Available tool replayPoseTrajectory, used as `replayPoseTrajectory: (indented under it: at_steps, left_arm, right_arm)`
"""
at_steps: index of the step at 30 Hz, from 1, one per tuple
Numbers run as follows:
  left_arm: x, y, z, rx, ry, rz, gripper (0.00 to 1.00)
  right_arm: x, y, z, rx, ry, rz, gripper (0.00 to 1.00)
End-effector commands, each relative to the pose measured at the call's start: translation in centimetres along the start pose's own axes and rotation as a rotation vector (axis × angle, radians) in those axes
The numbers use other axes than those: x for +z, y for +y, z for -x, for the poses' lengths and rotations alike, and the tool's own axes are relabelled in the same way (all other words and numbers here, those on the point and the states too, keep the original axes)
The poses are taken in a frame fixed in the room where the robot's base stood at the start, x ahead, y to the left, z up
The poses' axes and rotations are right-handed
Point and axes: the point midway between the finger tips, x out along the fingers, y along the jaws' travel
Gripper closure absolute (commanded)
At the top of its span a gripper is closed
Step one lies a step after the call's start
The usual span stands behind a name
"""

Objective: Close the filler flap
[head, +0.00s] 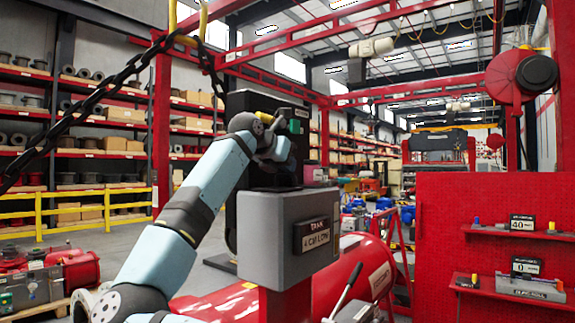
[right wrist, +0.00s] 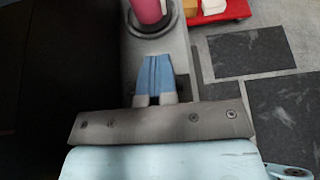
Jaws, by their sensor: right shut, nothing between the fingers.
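A grey box (head: 290,238) with a display reading "TANK 4 CM LOW" stands in the middle of the head view. A pink-red cylinder (head: 312,174) rises at its top; a pink cylinder in a dark ring also shows in the right wrist view (right wrist: 149,9). I cannot pick out the filler flap with certainty. A tall black panel (head: 245,104) stands upright behind my right wrist. My right gripper (right wrist: 155,60) is shut and empty, its blue fingertips together over a grey surface, short of the ring. In the head view its fingers are hidden. My left gripper is out of view.
A red tank (head: 345,276) lies behind the box, with a lever (head: 347,290) in front. A red panel (head: 490,240) with shelves stands at right. A chain (head: 95,100) hangs at upper left. A black surface (right wrist: 60,80) fills the wrist view's left side.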

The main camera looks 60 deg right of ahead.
Motion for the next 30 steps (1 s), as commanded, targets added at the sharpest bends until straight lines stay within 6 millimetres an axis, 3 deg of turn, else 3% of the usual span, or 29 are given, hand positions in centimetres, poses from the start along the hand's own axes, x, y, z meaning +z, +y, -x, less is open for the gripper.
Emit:
replayPoseTrajectory:
  at_steps: [7, 11, 24, 30]
  left_arm:
    - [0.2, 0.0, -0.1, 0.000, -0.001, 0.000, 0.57]
    - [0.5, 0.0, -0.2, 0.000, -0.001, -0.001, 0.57]
    - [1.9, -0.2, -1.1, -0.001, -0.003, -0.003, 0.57]
    - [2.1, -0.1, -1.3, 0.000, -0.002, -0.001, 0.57]
  right_arm:
    - [-0.3, 0.0, -0.1, -0.002, 0.007, 0.002, 1.00]
    - [-0.4, 0.1, 1.1, 0.000, 0.007, 0.002, 1.00]
    - [-0.2, 0.0, 10.8, 0.004, 0.000, 0.000, 1.00]
    - [-0.1, -0.1, 13.4, 0.002, -0.001, 0.000, 1.00]
